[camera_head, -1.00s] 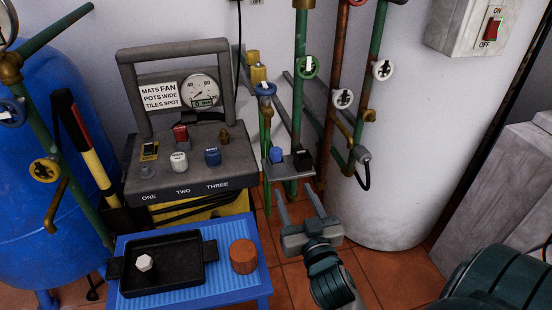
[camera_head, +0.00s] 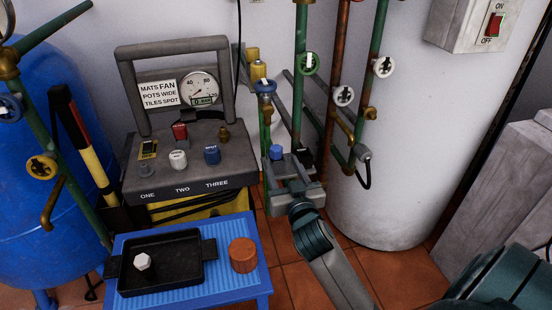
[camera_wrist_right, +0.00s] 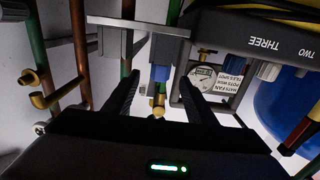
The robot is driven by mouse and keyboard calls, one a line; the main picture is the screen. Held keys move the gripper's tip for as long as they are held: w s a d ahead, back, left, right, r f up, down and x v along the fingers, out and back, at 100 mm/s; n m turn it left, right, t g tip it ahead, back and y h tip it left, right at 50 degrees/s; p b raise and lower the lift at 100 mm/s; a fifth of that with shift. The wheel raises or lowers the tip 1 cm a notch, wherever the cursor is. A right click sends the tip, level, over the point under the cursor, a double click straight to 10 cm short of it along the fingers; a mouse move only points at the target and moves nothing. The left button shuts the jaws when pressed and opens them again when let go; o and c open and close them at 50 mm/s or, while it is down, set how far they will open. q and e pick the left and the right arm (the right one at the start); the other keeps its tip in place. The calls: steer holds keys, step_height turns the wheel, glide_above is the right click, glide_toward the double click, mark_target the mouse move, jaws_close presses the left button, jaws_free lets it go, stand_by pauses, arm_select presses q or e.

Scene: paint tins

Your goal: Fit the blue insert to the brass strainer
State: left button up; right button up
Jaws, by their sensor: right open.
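The blue insert (camera_head: 276,152) stands on a small grey shelf (camera_head: 302,173) beside a black block. In the right wrist view the insert (camera_wrist_right: 160,72) shows against the underside-up picture, between my two fingers. My right gripper (camera_head: 279,170) is open at the shelf, its fingers either side of the insert; they look apart from it in the right wrist view (camera_wrist_right: 163,82). A brass fitting (camera_head: 258,72) on the pipework behind, above a blue valve, may be the strainer; I cannot be sure. My left gripper is not in view.
A grey control panel (camera_head: 190,170) with knobs and a gauge stands left of the shelf. Green and rusty pipes rise close behind it. A blue table (camera_head: 135,301) at the front holds a black tray (camera_head: 202,272) and an orange-brown tin (camera_head: 243,255).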

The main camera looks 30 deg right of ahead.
mark_target(278, 154)
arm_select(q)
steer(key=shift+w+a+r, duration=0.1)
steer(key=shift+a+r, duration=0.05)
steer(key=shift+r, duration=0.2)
arm_select(e)
steer(key=shift+x, duration=0.8)
steer(key=shift+w, duration=0.1)
steer(key=shift+w+d, duration=0.1)
steer(key=shift+w, duration=0.1)
steer(key=x, duration=0.2)
steer(key=b+x, duration=0.1)
steer(key=shift+w+d+r, duration=0.1)
steer(key=shift+w+r, duration=0.15)
steer(key=shift+w, duration=0.1)
steer(key=shift+w+d, duration=0.1)
steer(key=shift+w, duration=0.3)
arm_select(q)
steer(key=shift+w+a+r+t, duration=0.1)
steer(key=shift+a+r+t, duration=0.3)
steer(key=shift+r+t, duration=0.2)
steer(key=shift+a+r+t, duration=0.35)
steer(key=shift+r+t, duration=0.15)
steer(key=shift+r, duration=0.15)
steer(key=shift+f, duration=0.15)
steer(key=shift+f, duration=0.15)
arm_select(e)
steer(key=c, duration=1.1)
